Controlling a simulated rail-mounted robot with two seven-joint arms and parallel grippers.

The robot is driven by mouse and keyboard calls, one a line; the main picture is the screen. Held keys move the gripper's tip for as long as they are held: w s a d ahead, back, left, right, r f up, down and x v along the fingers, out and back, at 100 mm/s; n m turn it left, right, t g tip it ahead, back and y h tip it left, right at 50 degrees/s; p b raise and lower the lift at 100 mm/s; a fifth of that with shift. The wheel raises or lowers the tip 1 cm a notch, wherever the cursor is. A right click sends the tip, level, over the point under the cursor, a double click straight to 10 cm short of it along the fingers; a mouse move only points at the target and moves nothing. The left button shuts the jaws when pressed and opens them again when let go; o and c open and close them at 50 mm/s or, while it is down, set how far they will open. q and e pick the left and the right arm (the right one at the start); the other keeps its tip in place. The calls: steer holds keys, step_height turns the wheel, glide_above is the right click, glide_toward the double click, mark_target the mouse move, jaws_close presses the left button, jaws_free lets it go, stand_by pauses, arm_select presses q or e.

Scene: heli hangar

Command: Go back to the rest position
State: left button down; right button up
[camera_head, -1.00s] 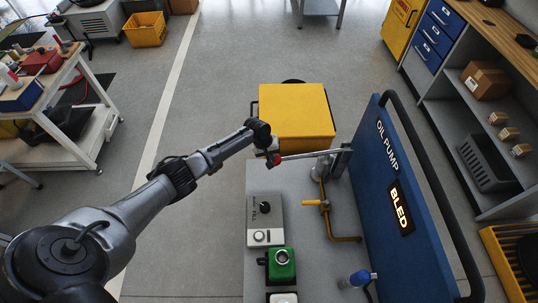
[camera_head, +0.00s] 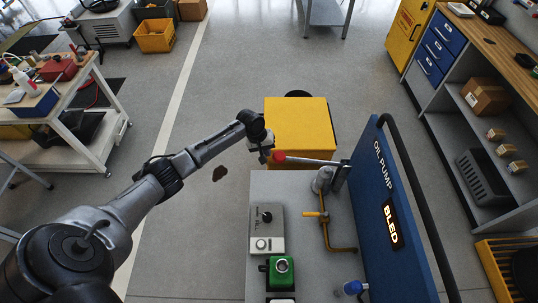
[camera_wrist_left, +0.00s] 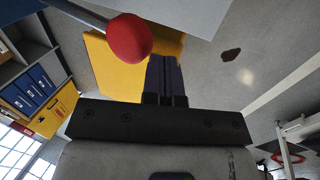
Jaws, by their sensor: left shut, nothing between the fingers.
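My left gripper (camera_head: 265,155) is shut and empty, at the far left corner of the pump bench (camera_head: 285,183). In the left wrist view its fingers (camera_wrist_left: 167,78) are pressed together. The red ball knob (camera_head: 279,157) of the pump lever (camera_head: 312,161) is just right of the fingertips in the head view. In the left wrist view the knob (camera_wrist_left: 130,39) is beside the fingers, apparently apart from them. My right gripper is not in view.
A yellow box (camera_head: 300,122) stands behind the bench. The blue panel (camera_head: 383,205) reads "OIL PUMP" with a lit "BLED" sign. A grey control box (camera_head: 265,229) and green button unit (camera_head: 281,272) are on the bench.

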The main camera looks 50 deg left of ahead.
arm_select(q)
steer(key=shift+a+r, duration=0.1)
steer(key=shift+r, duration=0.35)
stand_by(0.4)
